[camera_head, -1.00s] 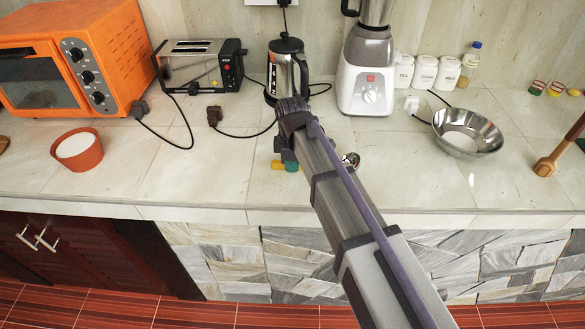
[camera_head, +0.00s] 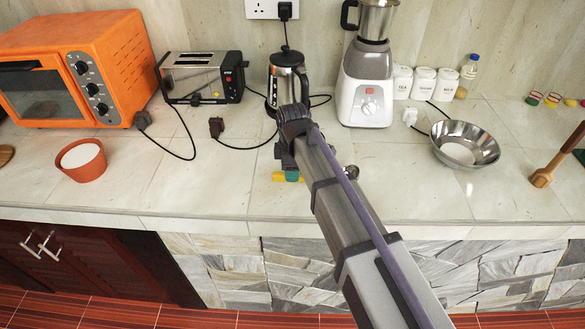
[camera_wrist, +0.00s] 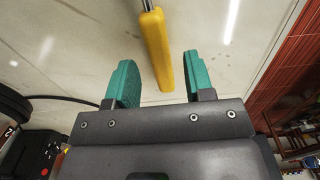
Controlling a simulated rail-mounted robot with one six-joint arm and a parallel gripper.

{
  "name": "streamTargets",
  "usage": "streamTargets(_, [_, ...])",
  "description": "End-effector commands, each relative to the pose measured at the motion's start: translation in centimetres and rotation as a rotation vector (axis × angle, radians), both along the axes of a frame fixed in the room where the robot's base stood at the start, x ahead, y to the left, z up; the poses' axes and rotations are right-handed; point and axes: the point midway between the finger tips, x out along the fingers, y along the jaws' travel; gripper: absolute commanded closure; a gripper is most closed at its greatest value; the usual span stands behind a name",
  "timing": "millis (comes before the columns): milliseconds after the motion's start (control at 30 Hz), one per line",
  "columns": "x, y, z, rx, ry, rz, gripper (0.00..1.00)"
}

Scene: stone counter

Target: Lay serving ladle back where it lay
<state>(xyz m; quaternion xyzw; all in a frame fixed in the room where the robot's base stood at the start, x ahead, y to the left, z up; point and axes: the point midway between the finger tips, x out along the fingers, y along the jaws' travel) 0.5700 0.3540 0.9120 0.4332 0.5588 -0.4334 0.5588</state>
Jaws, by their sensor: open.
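The serving ladle has a yellow handle (camera_wrist: 156,48) and a thin metal shaft that runs out of the top of the wrist view. In that view the handle lies between my gripper's (camera_wrist: 162,72) two green fingers, with a visible gap on each side. The fingers are open. In the head view the yellow handle (camera_head: 279,177) shows beside a green fingertip of my gripper, low over the front part of the counter. A small shiny metal part, likely the ladle's bowl (camera_head: 351,171), shows just right of my arm. My arm hides the middle of the ladle. I cannot tell whether the ladle touches the counter.
A kettle (camera_head: 288,85), toaster (camera_head: 203,79) and blender (camera_head: 366,90) stand behind my gripper, with black cords on the counter (camera_head: 235,190). A metal bowl (camera_head: 465,146) is to the right, a terracotta pot (camera_head: 82,160) to the left. The front counter between them is mostly clear.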

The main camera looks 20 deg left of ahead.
Motion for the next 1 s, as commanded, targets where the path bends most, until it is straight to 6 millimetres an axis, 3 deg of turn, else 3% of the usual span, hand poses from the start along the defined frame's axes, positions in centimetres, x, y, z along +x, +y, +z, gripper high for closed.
streamTargets(33, [-0.1, 0.1, 2.4, 0.0, 0.0, 0.0, 0.52])
streamTargets(100, [-0.3, 0.2, 4.3, 0.0, 0.0, 0.001, 0.52])
streamTargets(300, [-0.3, 0.2, 8.2, 0.0, 0.0, 0.0, 0.52])
streamTargets(667, [-0.3, -0.5, 8.4, 0.0, 0.0, -0.023, 0.52])
streamTargets(767, [-0.6, -5.6, 8.4, -0.001, 0.0, -0.218, 0.52])
streamTargets(867, [-2.1, -15.4, 8.4, -0.001, 0.0, -0.634, 0.52])
streamTargets(900, [-3.3, -19.6, 8.4, -0.001, 0.0, -0.835, 0.52])
streamTargets(1000, [-7.2, -28.4, 8.4, -0.001, -0.001, -1.319, 0.52])
